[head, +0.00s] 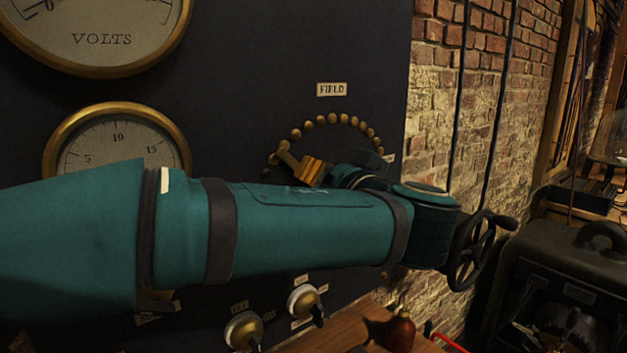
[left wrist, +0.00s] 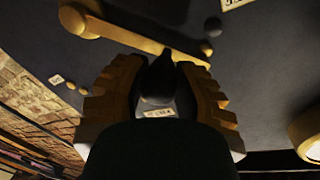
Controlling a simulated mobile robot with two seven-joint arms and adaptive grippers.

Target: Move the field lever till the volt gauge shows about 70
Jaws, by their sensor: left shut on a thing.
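The volt gauge (head: 103,40) is at the top left of the head view, cut off by the picture's edge; its needle reading cannot be made out. The brass field lever (head: 286,154) sits under the FIELD label (head: 332,89), its visible end near the left part of an arc of brass studs (head: 321,120). My left gripper (head: 314,171) is at the lever. In the left wrist view its ribbed fingers are shut around the lever's dark knob (left wrist: 160,78), with the brass bar (left wrist: 135,36) just beyond. My forearm and gripper hide part of the lever. My right gripper is out of view.
A second gauge (head: 118,136), marked 5, 10, 15, is partly behind my left arm. Below the arm are two white-based switches (head: 304,299) and a wooden bench top (head: 345,327) holding a reddish-brown round object (head: 400,334). A brick wall (head: 432,130) stands right of the dark panel.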

